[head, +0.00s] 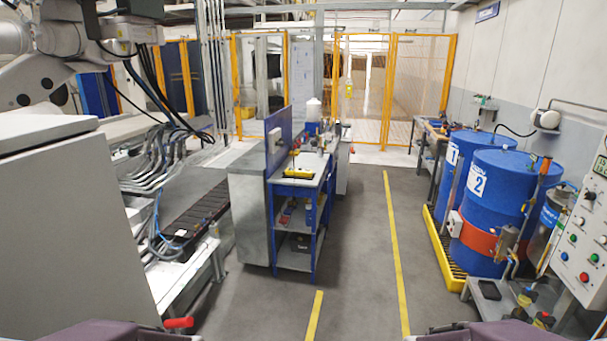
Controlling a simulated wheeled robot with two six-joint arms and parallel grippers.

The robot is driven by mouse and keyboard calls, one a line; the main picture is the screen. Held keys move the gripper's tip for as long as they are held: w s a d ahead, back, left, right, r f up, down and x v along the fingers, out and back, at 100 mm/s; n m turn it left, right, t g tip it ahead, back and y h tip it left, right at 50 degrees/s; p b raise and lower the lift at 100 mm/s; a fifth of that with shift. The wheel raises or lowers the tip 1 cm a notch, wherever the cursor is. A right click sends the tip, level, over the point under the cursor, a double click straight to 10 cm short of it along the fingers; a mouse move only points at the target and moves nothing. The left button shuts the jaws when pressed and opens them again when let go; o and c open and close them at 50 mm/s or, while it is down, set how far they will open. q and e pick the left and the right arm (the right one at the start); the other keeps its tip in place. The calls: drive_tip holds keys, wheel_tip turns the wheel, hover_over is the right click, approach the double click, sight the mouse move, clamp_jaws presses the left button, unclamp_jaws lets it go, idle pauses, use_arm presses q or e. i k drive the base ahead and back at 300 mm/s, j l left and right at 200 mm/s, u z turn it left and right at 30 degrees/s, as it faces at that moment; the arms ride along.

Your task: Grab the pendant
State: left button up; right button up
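No object here is clearly identifiable as the pendant. A small yellow and dark device (298,174) lies on the top of the blue-framed workbench (296,186) in the middle. It may be a hand-held pendant, but it is too small to tell. Neither of my grippers is in view. Only dark purple parts, apparently of my own body, show at the bottom edge, left and right.
A grey floor lane with yellow lines (396,255) runs clear ahead. Blue drums (497,205) stand on a yellow pallet at right, beside a button panel (585,240). A grey cabinet (75,230) fills the left. Yellow-framed fencing (387,90) closes the back.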

sight(290, 172)
drive_tip(key=i+l+z, duration=0.2)
drive_tip(key=i, duration=0.95)
drive_tip(key=i+l+z, duration=0.25)
drive_tip(key=i, duration=0.85)
drive_tip(key=i+u, duration=0.4)
drive_tip(key=i+l+u, duration=0.8)
drive_tip(key=i, duration=0.15)
drive_tip(key=i+l+u, duration=0.65)
drive_tip(key=l, duration=0.3)
